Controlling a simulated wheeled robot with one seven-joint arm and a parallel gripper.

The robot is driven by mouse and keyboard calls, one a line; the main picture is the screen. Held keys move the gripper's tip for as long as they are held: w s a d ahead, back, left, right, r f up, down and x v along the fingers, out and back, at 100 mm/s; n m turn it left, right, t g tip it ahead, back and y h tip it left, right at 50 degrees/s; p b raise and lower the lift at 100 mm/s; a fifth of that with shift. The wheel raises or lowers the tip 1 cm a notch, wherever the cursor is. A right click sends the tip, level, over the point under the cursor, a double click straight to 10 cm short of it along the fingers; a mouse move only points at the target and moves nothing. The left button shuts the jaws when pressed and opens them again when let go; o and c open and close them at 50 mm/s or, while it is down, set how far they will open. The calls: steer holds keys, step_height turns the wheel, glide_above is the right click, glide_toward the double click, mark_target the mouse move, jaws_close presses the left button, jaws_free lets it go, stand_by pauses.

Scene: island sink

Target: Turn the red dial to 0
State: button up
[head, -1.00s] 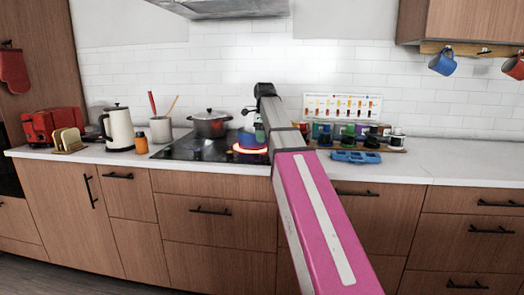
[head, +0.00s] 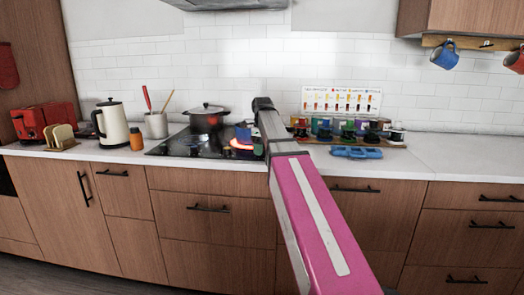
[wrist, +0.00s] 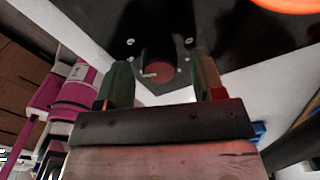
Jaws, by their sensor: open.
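The red dial (wrist: 157,73) shows in the wrist view as a dark red round knob at the corner of the black cooktop, with a short pale mark toward its left side. My gripper (wrist: 162,62) is open, with one greenish finger on each side of the dial. I cannot tell whether either finger touches it. In the head view the black cooktop (head: 185,145) has a glowing red burner (head: 238,147) at its right.
A white kettle (head: 111,123) stands left on the counter.

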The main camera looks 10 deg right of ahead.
steer(key=shift+f, duration=0.4)
steer(key=c, duration=0.9)
